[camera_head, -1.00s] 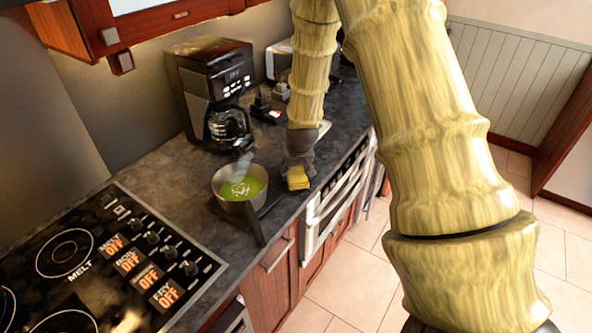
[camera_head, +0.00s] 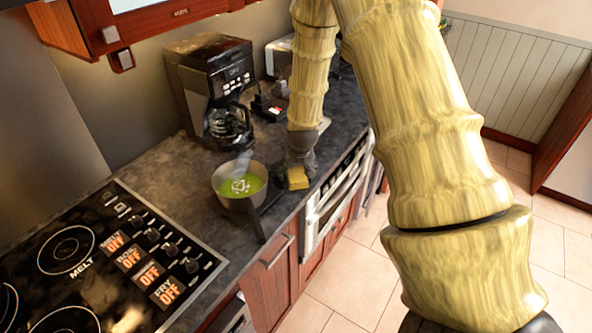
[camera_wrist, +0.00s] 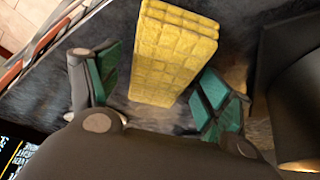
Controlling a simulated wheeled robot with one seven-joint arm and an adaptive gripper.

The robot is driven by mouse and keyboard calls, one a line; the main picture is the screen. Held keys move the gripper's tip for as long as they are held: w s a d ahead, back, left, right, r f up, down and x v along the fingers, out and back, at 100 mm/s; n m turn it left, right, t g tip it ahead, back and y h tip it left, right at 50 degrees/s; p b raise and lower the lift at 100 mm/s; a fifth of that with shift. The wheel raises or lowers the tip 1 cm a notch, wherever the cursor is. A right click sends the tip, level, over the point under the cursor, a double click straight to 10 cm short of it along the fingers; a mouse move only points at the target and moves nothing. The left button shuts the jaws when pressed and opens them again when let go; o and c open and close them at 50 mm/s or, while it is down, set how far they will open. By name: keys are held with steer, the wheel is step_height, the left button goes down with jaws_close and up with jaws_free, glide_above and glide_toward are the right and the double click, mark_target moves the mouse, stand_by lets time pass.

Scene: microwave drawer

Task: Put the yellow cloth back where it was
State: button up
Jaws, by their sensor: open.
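The yellow cloth (camera_wrist: 172,52) is a folded, quilted block lying on the dark countertop. In the wrist view it stands between and a little beyond the two teal finger pads of my gripper (camera_wrist: 155,90), with gaps on both sides. In the head view the cloth (camera_head: 298,180) shows small, just below my gripper (camera_head: 299,160), beside the pan and near the counter's front edge. My gripper is open and apart from the cloth. The far side of the cloth is out of the wrist view.
A pan of green soup (camera_head: 238,186) sits left of my gripper, its handle pointing to the counter edge. A coffee maker (camera_head: 215,85) stands behind. The cooktop (camera_head: 95,260) is at lower left. An oven-like drawer front (camera_head: 335,200) lies below the counter edge.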

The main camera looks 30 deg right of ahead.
steer(key=b+v, duration=0.3)
steer(key=v, duration=0.9)
steer(key=shift+r, duration=0.15)
stand_by(0.7)
